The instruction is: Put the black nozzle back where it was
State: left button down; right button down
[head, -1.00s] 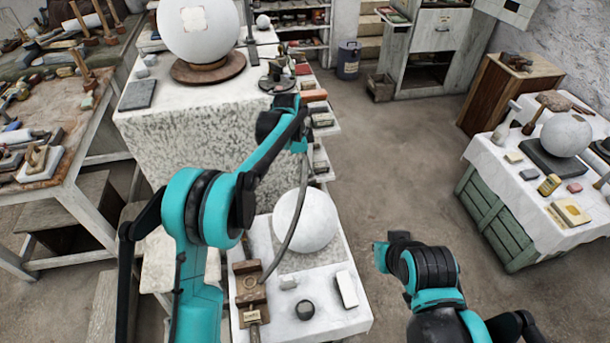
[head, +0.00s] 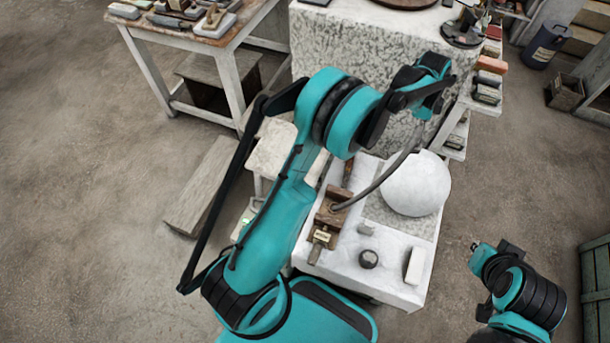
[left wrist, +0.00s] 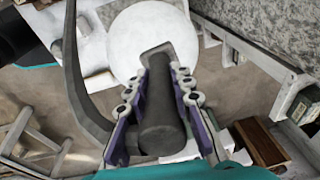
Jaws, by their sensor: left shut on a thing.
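The black nozzle (left wrist: 163,125) is a dark cylinder between the fingers of my left gripper (left wrist: 160,78) in the left wrist view. The fingers lie along both its sides and are shut on it. A flatter dark end of it points toward the white sphere (left wrist: 150,35). A dark hose (head: 383,178) curves from under my left wrist down to a wooden block (head: 330,214) in the head view. There the nozzle and left fingers are hidden by my wrist, above the sphere (head: 415,184). My right arm shows at lower right, its fingers out of sight.
A mottled plaster plinth (head: 365,60) and side shelves (head: 455,140) stand behind. The floor at left is mostly clear.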

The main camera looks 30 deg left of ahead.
pick_arm(q)
jog(key=s+a+f+n+y+b, duration=0.1)
jog(key=s+a+f, duration=0.35)
jog(key=a, duration=0.25)
jog(key=s+a+f+n+g+b, duration=0.1)
jog(key=s+a+f+b, duration=0.1)
jog(key=s+a+f, duration=0.35)
jog(key=s+a+f+n+y+b, duration=0.1)
jog(key=s+a+f, duration=0.2)
jog(key=s+a, duration=0.4)
jog(key=a+f+b, duration=0.1)
jog(key=a+f, duration=0.2)
jog(key=a, duration=0.1)
jog(key=a+f+b, duration=0.2)
jog(key=a+f, duration=0.2)
jog(key=a+f+b, duration=0.2)
jog(key=a+f, duration=0.1)
jog(key=a, duration=0.1)
jog(key=shift+a+f, duration=0.25)
jog(key=shift+f, duration=0.1)
jog(key=shift+r, duration=0.1)
